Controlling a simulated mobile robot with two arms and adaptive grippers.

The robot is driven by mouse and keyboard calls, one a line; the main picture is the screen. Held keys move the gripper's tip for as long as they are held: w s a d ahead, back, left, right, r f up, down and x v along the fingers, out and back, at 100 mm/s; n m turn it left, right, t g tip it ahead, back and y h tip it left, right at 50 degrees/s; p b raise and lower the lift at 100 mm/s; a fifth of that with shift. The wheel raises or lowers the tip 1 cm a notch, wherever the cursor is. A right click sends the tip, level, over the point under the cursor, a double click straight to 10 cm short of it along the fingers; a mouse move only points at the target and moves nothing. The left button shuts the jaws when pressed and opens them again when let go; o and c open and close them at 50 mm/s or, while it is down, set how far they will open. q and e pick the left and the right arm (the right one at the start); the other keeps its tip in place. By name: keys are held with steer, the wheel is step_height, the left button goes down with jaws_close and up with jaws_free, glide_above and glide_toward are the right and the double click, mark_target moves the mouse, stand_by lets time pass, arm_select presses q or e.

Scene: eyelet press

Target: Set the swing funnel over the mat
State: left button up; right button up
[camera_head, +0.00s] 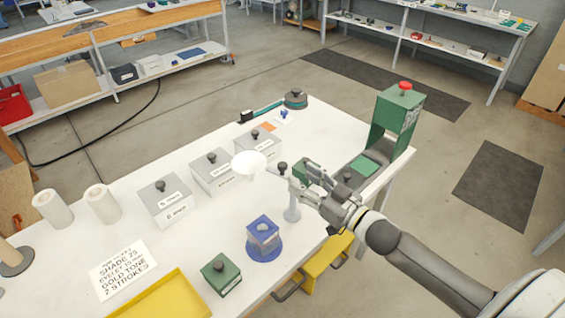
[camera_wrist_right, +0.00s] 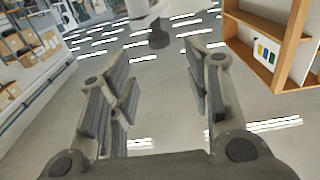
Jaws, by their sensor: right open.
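The swing funnel (camera_head: 249,162) is a white shallow cone on a thin arm, carried by a pale post (camera_head: 292,208) on the white table. Its dark knob (camera_head: 282,168) lies close to the fingertips of my right gripper (camera_head: 300,176). In the wrist view the knob (camera_wrist_right: 158,38) shows beyond and between the spread fingers of this gripper (camera_wrist_right: 158,65), with white funnel parts at the top edge. The gripper is open and empty. A green pad (camera_head: 363,165), possibly the mat, lies on the press bed; the funnel is left of it. My left gripper is out of view.
The green press (camera_head: 398,118) with a red button stands at the table's right end. Grey lidded boxes (camera_head: 166,200) line the back. A blue block on a round base (camera_head: 263,243), a green box (camera_head: 221,274) and a yellow tray (camera_head: 165,298) are at the front.

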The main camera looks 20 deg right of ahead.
mark_target(286, 167)
steer(key=p+x, duration=0.2)
steer(key=x, duration=0.6)
steer(key=shift+w+f, duration=0.1)
steer(key=shift+w, duration=0.05)
jaws_close()
